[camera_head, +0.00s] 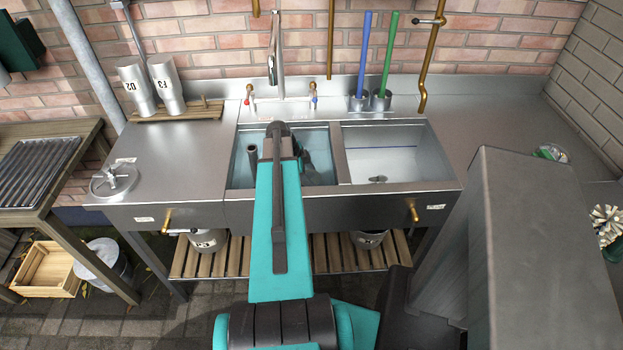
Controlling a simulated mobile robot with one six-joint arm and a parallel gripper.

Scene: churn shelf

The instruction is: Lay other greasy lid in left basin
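A round metal lid (115,178) with a raised handle lies on the left drainboard, near its front-left corner. The left basin (236,178) holds bluish water, and a dark upright tube (252,153) stands in it. My teal arm reaches forward over the sink front and covers the middle of this basin. Dark parts of my wrist show at its right side, low in or over the basin. My fingertips are hidden behind the arm, so I cannot see whether they hold anything. No lid can be made out in the visible part of the basin.
The right basin (440,170) holds shallow water and a drain. Two labelled churns (168,88) lean on a wooden rack at the back left. A tap (274,55) rises behind the left basin. Blue (362,55) and green (389,55) handled brushes stand behind the right basin. The left drainboard's middle is clear.

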